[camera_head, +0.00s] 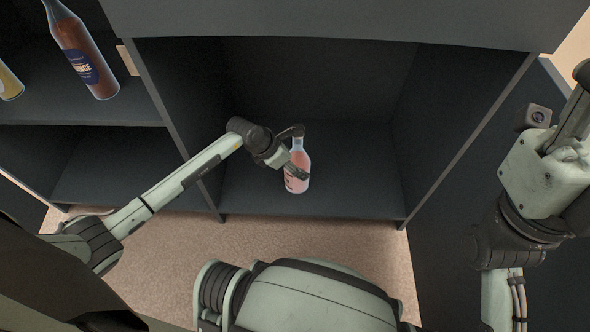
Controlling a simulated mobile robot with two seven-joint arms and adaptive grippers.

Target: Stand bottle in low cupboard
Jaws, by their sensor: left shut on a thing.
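A clear bottle (298,176) with pink-red content is upright in the low open compartment of the dark cupboard (312,205), just behind its front edge. Its base looks to be on or very close to the compartment floor; I cannot tell which. My left gripper (297,152) reaches in from the left and is shut on the bottle, with one finger across its front and the other by its neck. My right arm is at the right edge, and its gripper's fingers do not show clearly.
A divider (172,120) bounds the compartment on the left, and a side wall on the right. The floor behind and to the right of the bottle is clear. A brown bottle (82,50) and a partly cut-off yellow bottle (9,83) stand on the upper left shelf.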

